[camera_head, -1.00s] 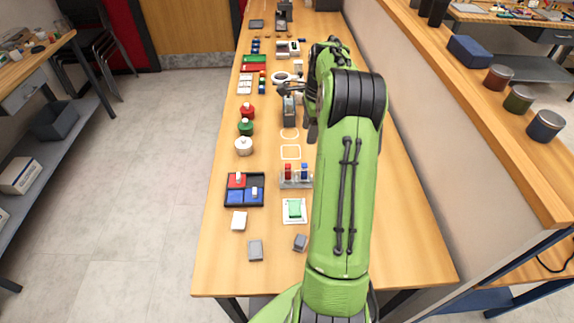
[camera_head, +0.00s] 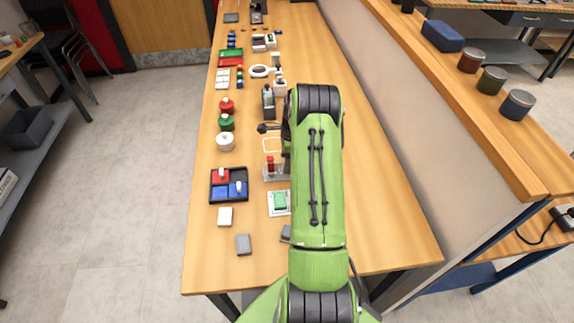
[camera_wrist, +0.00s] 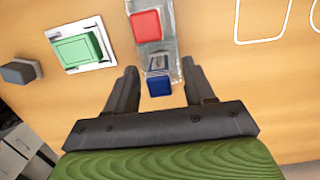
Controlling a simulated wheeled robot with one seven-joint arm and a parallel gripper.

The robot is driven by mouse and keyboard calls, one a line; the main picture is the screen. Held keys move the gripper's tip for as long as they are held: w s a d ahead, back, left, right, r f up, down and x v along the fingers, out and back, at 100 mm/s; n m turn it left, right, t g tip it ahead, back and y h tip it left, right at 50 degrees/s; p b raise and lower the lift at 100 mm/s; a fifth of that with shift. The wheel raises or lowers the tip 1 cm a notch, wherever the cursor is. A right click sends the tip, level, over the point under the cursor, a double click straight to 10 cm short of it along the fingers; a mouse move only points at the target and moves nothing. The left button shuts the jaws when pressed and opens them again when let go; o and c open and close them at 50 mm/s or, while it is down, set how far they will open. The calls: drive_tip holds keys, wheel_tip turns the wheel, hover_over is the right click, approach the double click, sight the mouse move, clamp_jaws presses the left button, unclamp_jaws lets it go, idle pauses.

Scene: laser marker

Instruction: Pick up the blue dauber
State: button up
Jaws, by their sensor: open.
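The blue dauber (camera_wrist: 159,88) stands in a clear holder (camera_wrist: 151,53) beside a red dauber (camera_wrist: 146,25). In the wrist view my gripper (camera_wrist: 161,75) is open, with one finger on each side of the blue dauber. I cannot tell whether a finger touches it. In the head view the red dauber (camera_head: 270,163) and part of the holder (camera_head: 272,177) show, while my arm hides the blue dauber and my gripper.
A green block (camera_wrist: 77,49) on a white plate lies left of the holder, with a grey block (camera_wrist: 20,71) farther left. In the head view a black tray (camera_head: 229,200) holds red and blue pads. White outlines mark bare table (camera_head: 275,144) behind the holder.

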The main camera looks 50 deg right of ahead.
clamp_jaws()
idle(0.3)
